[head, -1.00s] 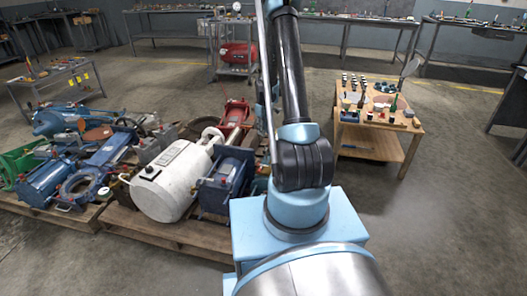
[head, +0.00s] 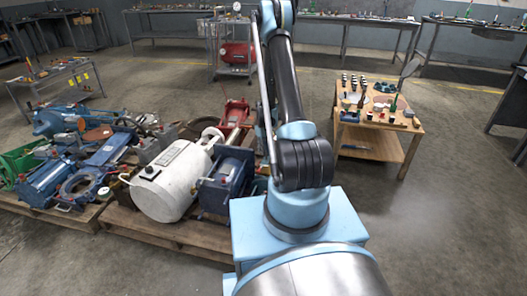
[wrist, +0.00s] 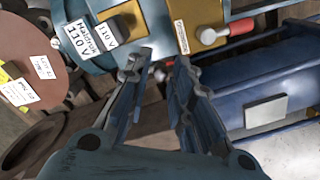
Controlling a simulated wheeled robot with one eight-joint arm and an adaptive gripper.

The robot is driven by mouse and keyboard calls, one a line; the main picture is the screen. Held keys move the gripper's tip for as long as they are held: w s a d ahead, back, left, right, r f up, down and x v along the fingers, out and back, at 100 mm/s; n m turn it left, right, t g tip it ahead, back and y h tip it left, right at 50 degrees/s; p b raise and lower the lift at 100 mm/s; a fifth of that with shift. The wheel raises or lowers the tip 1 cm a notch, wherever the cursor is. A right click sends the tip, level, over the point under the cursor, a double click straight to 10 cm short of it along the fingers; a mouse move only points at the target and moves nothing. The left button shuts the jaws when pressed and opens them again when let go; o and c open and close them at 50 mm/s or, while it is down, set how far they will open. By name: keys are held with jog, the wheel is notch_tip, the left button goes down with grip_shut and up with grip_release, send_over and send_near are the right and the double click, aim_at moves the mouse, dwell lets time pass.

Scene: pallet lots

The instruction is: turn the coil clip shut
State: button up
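In the wrist view a light-blue housing (wrist: 158,28) carries the labels "Haldrup 110 V" and "110 V". On its right side a brass block (wrist: 208,36) has a short arm ending in a red grip (wrist: 241,26). This looks like the coil clip, but I cannot be sure, nor tell its turn. My gripper (wrist: 159,65) is open and empty, with its fingertips just short of the housing and left of the red grip. I cannot tell whether the fingertips touch the housing. In the head view my gripper is not visible.
A dark blue unit (wrist: 265,85) lies close on the right in the wrist view, and a brown disc (wrist: 28,60) with tags lies left. In the head view, pallets (head: 180,236) hold crowded machinery, including a white tank (head: 170,182). A wooden table (head: 378,140) stands right; floor beyond is clear.

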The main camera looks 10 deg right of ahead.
jog(key=shift+f, duration=0.25)
jog(key=shift+c, duration=0.6)
grip_shut()
